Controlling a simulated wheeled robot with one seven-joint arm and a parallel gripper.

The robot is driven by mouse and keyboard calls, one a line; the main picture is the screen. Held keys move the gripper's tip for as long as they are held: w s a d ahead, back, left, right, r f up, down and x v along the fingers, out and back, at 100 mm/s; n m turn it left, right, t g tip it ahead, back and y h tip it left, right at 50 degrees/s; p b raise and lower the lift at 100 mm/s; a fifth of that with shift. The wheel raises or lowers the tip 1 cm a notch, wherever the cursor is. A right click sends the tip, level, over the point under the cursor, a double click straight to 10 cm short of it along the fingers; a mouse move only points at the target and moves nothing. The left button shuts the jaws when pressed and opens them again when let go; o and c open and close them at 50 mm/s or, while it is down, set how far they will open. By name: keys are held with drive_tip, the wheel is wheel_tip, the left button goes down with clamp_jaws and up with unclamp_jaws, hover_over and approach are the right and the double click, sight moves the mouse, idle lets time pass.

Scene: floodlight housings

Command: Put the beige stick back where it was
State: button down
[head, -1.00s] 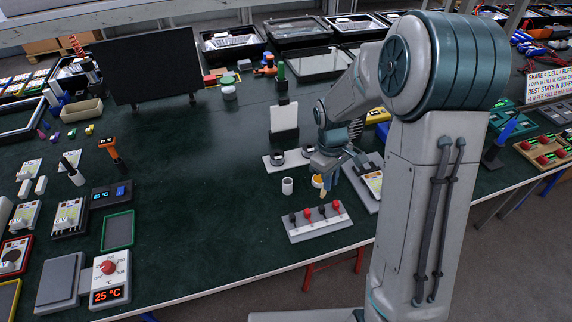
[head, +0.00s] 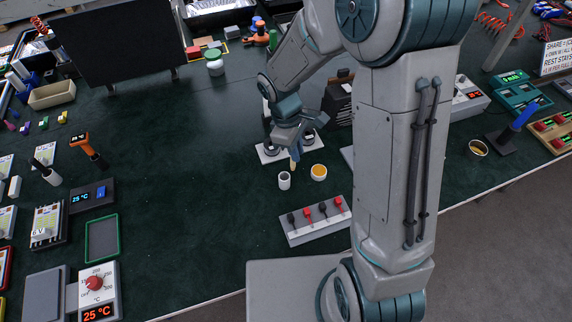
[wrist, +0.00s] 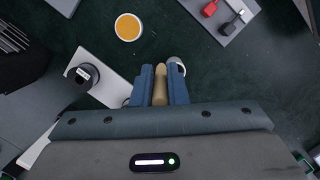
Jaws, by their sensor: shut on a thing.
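My gripper (head: 294,150) is shut on the beige stick (head: 293,165), which points down from the fingers. In the wrist view the stick (wrist: 160,80) sits between my two blue fingers (wrist: 160,92). A small light grey cup (head: 284,181) stands upright on the bench, just in front of the stick in the head view. In the wrist view the cup (wrist: 178,64) is beside the right finger and partly hidden by it. A shallow pot with orange-yellow contents (head: 318,172) stands to the right of the cup. Whether the stick's tip is above or behind the cup's rim is hard to tell.
A grey block with red and black plugs (head: 316,220) lies nearer the bench's front edge. A white plate with dark round parts (wrist: 97,76) lies close to my gripper. The green bench top left of the cup is clear.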

drive_tip(key=shift+s+a+f+p, duration=0.15)
drive_tip(key=shift+a+f, duration=0.3)
drive_tip(key=shift+f, duration=0.5)
drive_tip(key=shift+s+a+f+p, duration=0.1)
drive_tip(key=shift+s+a+f, duration=0.25)
drive_tip(key=shift+f, duration=0.65)
drive_tip(key=shift+s+a+f+p, duration=0.1)
drive_tip(key=shift+a+f, duration=0.4)
drive_tip(key=shift+f, duration=0.45)
drive_tip(key=shift+f+b, duration=0.2)
drive_tip(key=shift+b, duration=0.1)
drive_tip(key=c, duration=1.4)
unclamp_jaws()
drive_tip(key=shift+r, duration=0.1)
drive_tip(key=shift+c, duration=0.2)
drive_tip(key=shift+r, duration=0.1)
drive_tip(key=v, duration=1.2)
